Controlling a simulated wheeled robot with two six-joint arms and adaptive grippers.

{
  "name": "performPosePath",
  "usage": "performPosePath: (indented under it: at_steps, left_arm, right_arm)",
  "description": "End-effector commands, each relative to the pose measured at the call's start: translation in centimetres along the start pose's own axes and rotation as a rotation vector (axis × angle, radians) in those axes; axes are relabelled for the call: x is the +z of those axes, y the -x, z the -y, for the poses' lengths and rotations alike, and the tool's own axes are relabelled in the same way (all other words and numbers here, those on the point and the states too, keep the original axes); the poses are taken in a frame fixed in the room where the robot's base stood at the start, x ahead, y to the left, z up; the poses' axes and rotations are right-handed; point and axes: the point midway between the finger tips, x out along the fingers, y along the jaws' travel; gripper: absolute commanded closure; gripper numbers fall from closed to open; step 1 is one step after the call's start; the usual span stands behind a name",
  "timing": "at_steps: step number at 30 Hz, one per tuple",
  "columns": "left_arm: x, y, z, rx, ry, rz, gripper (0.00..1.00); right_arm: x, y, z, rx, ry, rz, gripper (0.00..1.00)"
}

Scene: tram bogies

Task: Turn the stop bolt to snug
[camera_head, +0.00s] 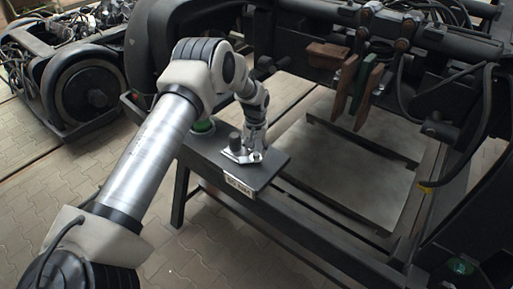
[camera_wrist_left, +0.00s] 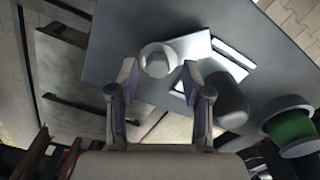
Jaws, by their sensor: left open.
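The stop bolt shows in the left wrist view as a pale, rounded hex head (camera_wrist_left: 158,60) on a dark bench plate (camera_wrist_left: 115,30). It sits beside a bright metal plate (camera_wrist_left: 200,45). My left gripper (camera_wrist_left: 160,76) is open, with one fingertip on each side of the bolt head and visible gaps to it. In the head view my left gripper (camera_head: 256,143) points down over the bench plate (camera_head: 270,172), and its fingers partly hide the bolt there. A dark cylindrical post (camera_head: 236,142) stands just left of the gripper. My right gripper is not in view.
A green-and-grey round part (camera_head: 203,127) sits behind my left wrist, near the post. A white label (camera_head: 239,187) is on the plate's front edge. Bogie frames, hanging brake-like blocks (camera_head: 345,85) and cables surround the bench. Paved floor is clear at the lower left.

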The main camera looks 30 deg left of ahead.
Motion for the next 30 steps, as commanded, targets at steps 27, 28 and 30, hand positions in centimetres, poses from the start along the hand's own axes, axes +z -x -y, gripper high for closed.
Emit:
performPosePath:
  at_steps: [27,28,30]
  left_arm:
    - [0.0,-1.3,-0.1,0.000,-0.048,-0.001,1.00]
    - [0.0,-1.3,-0.1,0.000,-0.059,-0.001,1.00]
    - [0.0,-1.3,-0.1,0.000,-0.093,-0.002,1.00]
  right_arm:
    - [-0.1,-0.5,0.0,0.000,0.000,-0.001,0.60]
    - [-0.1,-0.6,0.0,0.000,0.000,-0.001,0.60]
    - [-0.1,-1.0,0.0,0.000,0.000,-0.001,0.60]
